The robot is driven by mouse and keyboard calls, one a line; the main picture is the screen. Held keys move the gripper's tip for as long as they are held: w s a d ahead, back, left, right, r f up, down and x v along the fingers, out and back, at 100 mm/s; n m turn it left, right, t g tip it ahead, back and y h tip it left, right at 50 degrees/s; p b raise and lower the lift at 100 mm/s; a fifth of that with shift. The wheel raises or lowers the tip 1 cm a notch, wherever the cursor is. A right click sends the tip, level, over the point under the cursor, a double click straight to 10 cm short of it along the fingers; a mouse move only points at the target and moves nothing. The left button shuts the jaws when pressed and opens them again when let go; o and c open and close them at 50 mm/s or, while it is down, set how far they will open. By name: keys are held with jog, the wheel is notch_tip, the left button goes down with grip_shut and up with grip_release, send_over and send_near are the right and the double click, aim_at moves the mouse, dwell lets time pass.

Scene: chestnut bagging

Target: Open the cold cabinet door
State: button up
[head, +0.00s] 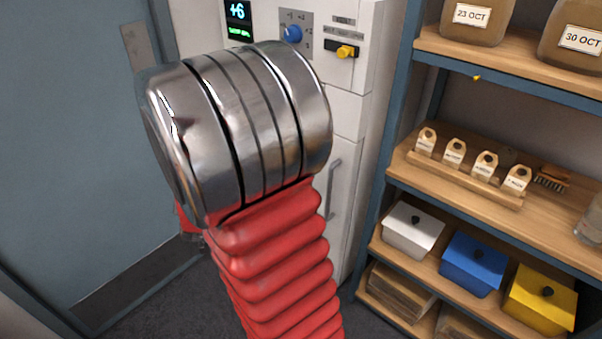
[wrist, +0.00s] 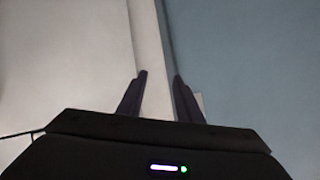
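The white cold cabinet (head: 345,100) stands behind my arm in the head view, with a display (head: 237,12) reading +6. A vertical grey bar handle (head: 332,188) is on its lower front panel, right of my arm. My red ribbed arm and metal joint hide much of the cabinet front. The panel with the handle looks closed. My gripper's fingers are hidden in the head view. In the wrist view my gripper (wrist: 160,78) is open, its two dark fingers apart. A pale vertical strip shows beyond the gap; I cannot tell whether anything touches the fingers.
The cabinet has a blue knob (head: 292,34) and a yellow switch (head: 346,51). A blue-grey door (head: 70,150) is at left. At right, a shelf unit (head: 400,173) holds jars, small tagged bags, a brush and white, blue (head: 472,262) and yellow boxes. Dark floor shows below.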

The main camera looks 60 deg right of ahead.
jog(key=s+d+f+m+g+h, duration=0.2)
jog(key=s+d+f+h, duration=0.15)
jog(key=d, duration=0.45)
jog(key=m+g+h, duration=0.4)
jog(key=g+h, duration=0.3)
send_near(328, 185)
jog(key=a, duration=0.3)
jog(key=shift+s+r, duration=0.1)
jog(key=shift+s, duration=0.15)
jog(key=shift+d, duration=0.1)
jog(key=d, duration=1.3)
jog(key=shift+w+d, duration=0.3)
jog(key=shift+d, duration=0.05)
jog(key=shift+c, duration=0.4)
grip_shut()
